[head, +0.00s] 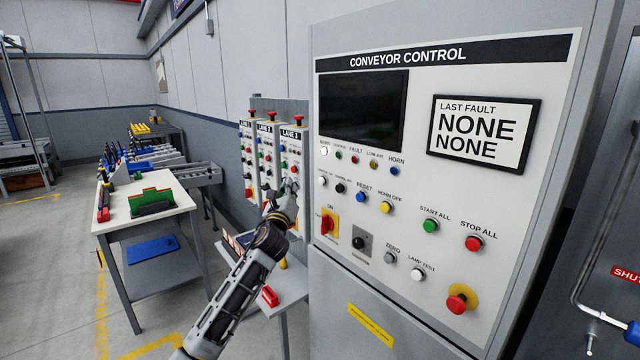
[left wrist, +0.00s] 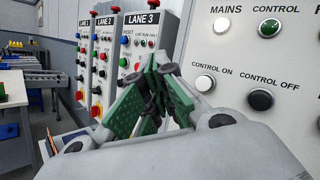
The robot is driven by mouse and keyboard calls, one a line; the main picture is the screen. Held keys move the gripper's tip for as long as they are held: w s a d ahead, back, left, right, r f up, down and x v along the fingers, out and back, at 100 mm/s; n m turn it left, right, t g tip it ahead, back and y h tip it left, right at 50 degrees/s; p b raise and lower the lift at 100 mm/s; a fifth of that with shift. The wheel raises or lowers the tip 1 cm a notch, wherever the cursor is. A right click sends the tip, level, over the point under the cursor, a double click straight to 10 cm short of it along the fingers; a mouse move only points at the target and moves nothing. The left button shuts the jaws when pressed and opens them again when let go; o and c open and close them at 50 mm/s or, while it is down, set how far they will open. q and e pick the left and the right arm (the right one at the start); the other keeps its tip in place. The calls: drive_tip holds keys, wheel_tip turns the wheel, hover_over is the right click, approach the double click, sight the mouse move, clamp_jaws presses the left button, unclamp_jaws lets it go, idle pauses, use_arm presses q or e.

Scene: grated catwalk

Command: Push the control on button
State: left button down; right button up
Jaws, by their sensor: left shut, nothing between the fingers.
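The control on button (head: 322,181) is a white round button at the left edge of the conveyor control panel (head: 490,215). In the left wrist view, the control on button (left wrist: 204,84) sits right of the fingers, under its label. The black control off button (head: 340,187) is just right of it. My left gripper (head: 279,187) is shut and empty, left of the panel and in front of the lane boxes. In the left wrist view, the fingertips (left wrist: 160,64) are together, apart from the button. My right gripper is not in view.
The lane boxes (head: 266,150), with several buttons, stand behind my left gripper. A small table (head: 290,288) with a red item is below my arm. A red emergency button (head: 457,304) is low on the panel.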

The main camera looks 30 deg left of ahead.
use_arm(q)
drive_tip(key=w+d+b, duration=0.2)
drive_tip(key=w+d, duration=0.1)
drive_tip(key=w, duration=0.4)
drive_tip(key=shift+w, duration=0.15)
idle(0.3)
drive_tip(key=shift+w+d+b, duration=0.15)
drive_tip(key=shift+w+d, duration=0.15)
drive_tip(key=shift+w, duration=0.3)
drive_tip(key=shift+w+d+b, duration=0.15)
drive_tip(key=shift+w+d, duration=0.1)
drive_tip(key=shift+w, duration=0.3)
idle(3.5)
drive_tip(key=shift+s+a, duration=0.1)
drive_tip(key=shift+s, duration=0.05)
idle(0.3)
drive_tip(key=shift+s+a+p, duration=0.2)
drive_tip(key=shift+s+p, duration=0.15)
drive_tip(key=shift+s, duration=0.15)
drive_tip(key=shift+s+a+p, duration=0.2)
drive_tip(key=shift+s+p, duration=0.1)
drive_tip(key=shift+s, duration=0.2)
drive_tip(key=shift+s+a+p, duration=0.3)
drive_tip(key=shift+s, duration=0.45)
drive_tip(key=shift+s+a+p, duration=0.35)
drive_tip(key=shift+s, duration=0.45)
drive_tip(key=shift+s+a+p, duration=0.3)
drive_tip(key=shift+s, duration=0.45)
